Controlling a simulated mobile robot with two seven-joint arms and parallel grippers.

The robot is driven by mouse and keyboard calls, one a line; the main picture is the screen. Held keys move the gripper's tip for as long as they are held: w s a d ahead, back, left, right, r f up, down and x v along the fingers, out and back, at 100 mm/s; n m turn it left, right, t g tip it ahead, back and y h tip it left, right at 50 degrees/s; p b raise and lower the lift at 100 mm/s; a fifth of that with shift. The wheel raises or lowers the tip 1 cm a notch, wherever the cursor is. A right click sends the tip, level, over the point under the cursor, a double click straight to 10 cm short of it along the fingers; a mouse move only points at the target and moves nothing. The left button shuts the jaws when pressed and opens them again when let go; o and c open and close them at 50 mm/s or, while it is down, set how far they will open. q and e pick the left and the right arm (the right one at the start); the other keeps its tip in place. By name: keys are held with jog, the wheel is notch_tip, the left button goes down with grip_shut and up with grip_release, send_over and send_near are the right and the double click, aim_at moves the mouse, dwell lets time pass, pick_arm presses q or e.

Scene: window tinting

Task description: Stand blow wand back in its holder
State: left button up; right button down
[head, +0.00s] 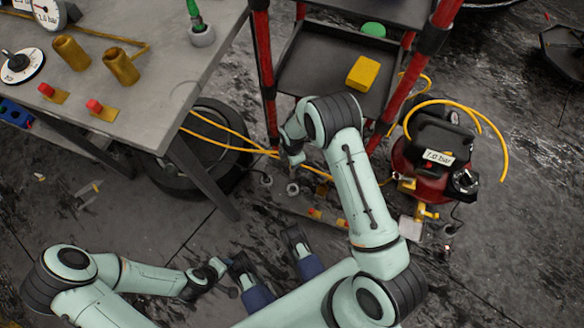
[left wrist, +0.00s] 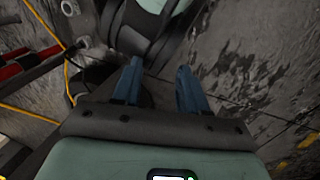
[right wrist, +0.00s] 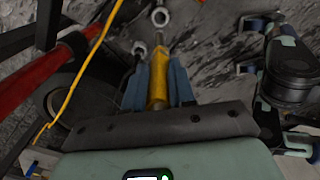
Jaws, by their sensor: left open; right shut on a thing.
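My right gripper (right wrist: 158,88) is shut on the blow wand (right wrist: 157,75), seen in the right wrist view as a yellow handle with a narrow metal end pointing away from the gripper. In the head view my right gripper (head: 291,152) is low beside the red-legged rack, and the wand is mostly hidden by it. A grey ring-shaped piece (right wrist: 160,17) lies beyond the wand's end, apart from it. I cannot tell if it is the holder. A grey cup (head: 202,36) on the bench has a green-handled tool in it. My left gripper (left wrist: 157,85) is open and empty.
The bench (head: 170,95) at upper left carries gauges and two brass cylinders (head: 120,66). The rack's tray (head: 310,75) holds a yellow block (head: 363,73). A red compressor (head: 420,180) stands to the right. A yellow hose (head: 225,133) runs past a tyre (head: 200,165).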

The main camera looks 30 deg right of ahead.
aim_at(293, 177)
pick_arm(q)
jog(key=w+a+f+t+b, duration=0.1)
jog(key=w+a+f+b, duration=0.2)
jog(key=w+f+b, duration=0.15)
pick_arm(e)
notch_tip(293, 177, down, 13)
jog(key=shift+f+p, duration=0.1)
jog(key=shift+p, duration=0.4)
notch_tip(293, 177, down, 2)
jog(key=shift+f+b, duration=0.1)
jog(key=shift+b, duration=0.25)
jog(key=shift+f, duration=0.2)
pick_arm(q)
jog(key=shift+n+g+y, duration=0.3)
jog(key=shift+g+y, duration=0.2)
jog(key=s+f+b, duration=0.1)
jog(key=s+f, duration=0.2)
jog(key=shift+s+a+f, duration=0.15)
jog(key=shift+s+a, duration=0.05)
pick_arm(e)
notch_tip(293, 177, down, 4)
jog(key=shift+r, duration=0.1)
